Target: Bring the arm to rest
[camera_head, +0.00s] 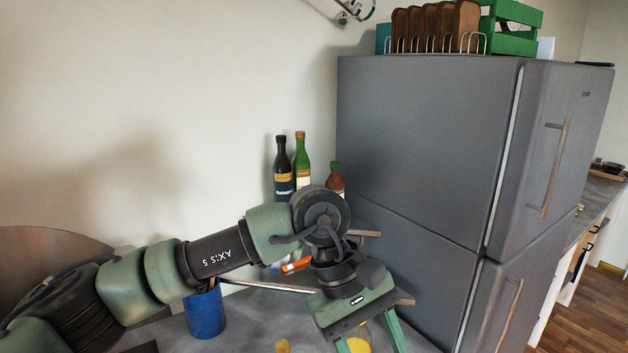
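My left arm reaches in from the left, low over the grey counter (262,325). My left gripper (368,339) points down at the bottom edge of the head view. Its two green fingers stand apart, and their tips are cut off by the frame. A yellow thing (357,346) shows between and behind the fingers, with a gap to the right finger; what it is and how far below it lies I cannot tell. My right gripper is not in view.
A blue cup (206,312) stands under my forearm. Dark (282,168) and green (301,161) bottles and a red-brown one (336,179) stand against the wall behind my wrist. A grey fridge (425,140) blocks the right, with a bread rack (436,27) and green crate (514,40) on top.

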